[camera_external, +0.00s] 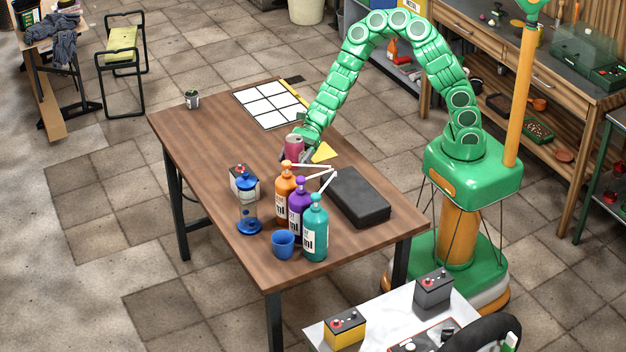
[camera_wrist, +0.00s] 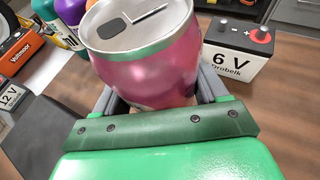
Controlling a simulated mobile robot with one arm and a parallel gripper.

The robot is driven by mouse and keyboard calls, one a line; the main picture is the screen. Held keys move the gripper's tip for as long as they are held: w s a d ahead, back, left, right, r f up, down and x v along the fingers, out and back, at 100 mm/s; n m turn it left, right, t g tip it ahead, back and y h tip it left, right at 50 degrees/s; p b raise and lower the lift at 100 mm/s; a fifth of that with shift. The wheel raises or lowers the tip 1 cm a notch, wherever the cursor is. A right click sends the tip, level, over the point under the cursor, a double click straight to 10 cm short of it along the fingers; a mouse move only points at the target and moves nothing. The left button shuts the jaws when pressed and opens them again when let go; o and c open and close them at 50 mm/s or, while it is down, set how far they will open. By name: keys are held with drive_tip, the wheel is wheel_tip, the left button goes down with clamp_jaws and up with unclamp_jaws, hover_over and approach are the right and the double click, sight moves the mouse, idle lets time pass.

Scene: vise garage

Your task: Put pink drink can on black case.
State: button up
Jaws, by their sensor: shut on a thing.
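The pink drink can (camera_external: 294,148) is upright in my gripper (camera_external: 305,154), over the brown table behind the orange bottle. In the wrist view the pink can (camera_wrist: 150,62) fills the middle, its silver top facing the camera, with grey fingers (camera_wrist: 158,92) shut on both sides of it. Whether its base touches the table cannot be told. The black case (camera_external: 359,197) lies flat near the table's right edge, to the right of and nearer the camera than the can; its top looks bare. A dark surface, probably the case (camera_wrist: 42,128), shows at left in the wrist view.
Orange (camera_external: 285,193), purple (camera_external: 299,207) and teal (camera_external: 315,232) bottles stand left of the case. A white-panelled grid (camera_external: 268,103) lies at the back.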

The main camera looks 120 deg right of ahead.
drive_tip(key=shift+s+a+r, duration=0.1)
drive_tip(key=shift+a+r, duration=0.15)
drive_tip(key=s+a+r+n+g+y, duration=0.3)
drive_tip(key=s+a, duration=0.1)
drive_tip(key=a, duration=0.3)
drive_tip(key=n+g+y, duration=0.2)
drive_tip(key=n+g, duration=0.1)
drive_tip(key=n, duration=0.1)
hover_over(343, 188)
drive_tip(key=shift+w+a+f, duration=0.1)
drive_tip(key=shift+f, duration=3.75)
drive_tip(key=o, duration=1)
drive_tip(key=shift+f, duration=0.1)
